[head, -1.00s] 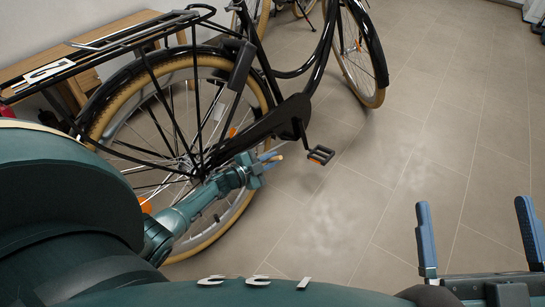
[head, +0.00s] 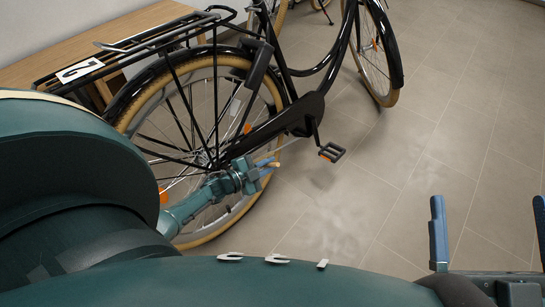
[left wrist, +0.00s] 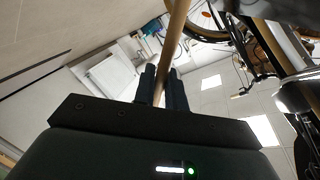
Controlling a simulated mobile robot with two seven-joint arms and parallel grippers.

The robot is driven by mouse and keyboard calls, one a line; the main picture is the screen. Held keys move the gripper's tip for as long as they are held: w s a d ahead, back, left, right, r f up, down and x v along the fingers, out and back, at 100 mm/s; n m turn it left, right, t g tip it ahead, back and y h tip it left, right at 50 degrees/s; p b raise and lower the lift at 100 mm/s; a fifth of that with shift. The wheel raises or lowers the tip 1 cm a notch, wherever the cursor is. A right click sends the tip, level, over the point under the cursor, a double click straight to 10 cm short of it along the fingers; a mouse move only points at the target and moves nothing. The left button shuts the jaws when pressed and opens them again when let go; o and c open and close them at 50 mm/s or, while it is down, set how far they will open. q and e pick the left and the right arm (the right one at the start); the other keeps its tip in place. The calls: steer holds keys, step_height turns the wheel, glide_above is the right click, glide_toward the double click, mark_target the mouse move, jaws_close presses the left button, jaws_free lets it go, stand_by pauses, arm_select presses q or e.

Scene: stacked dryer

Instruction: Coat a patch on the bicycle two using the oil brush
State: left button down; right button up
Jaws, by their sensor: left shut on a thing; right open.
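The bicycle two (head: 312,104) is black with tan tyres, and a white plate marked "2" (head: 80,70) sits on its rear rack. My left gripper (head: 265,167) is low beside the rear wheel, in front of the lower frame near the chain case. It is shut on a thin wooden handle (left wrist: 175,45), which the left wrist view shows between the fingers; I take this as the oil brush. The brush's head is not clear in either view. My right gripper (head: 490,232) is open and empty over the floor at the lower right.
A wooden bench (head: 110,47) stands against the wall behind the rear wheel. A pedal (head: 332,152) sticks out to the right of the chain case. Part of another bicycle shows at the top. The tiled floor (head: 440,130) at right is clear.

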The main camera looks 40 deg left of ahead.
arm_select(q)
steer(key=shift+s+d+r+p, duration=0.1)
steer(key=shift+d+r+p, duration=0.2)
steer(key=shift+d, duration=0.45)
steer(key=shift+s+d+r+p, duration=0.1)
steer(key=shift+d+p, duration=0.3)
steer(key=shift+d, duration=0.3)
steer(key=shift+s+d+p, duration=0.15)
steer(key=shift+d+p, duration=0.15)
steer(key=shift+d, duration=0.5)
steer(key=shift+s+d+p, duration=0.1)
steer(key=shift+d+p, duration=0.15)
steer(key=shift+d, duration=0.5)
steer(key=d, duration=0.2)
steer(key=d+p, duration=0.1)
steer(key=shift+s+r, duration=0.25)
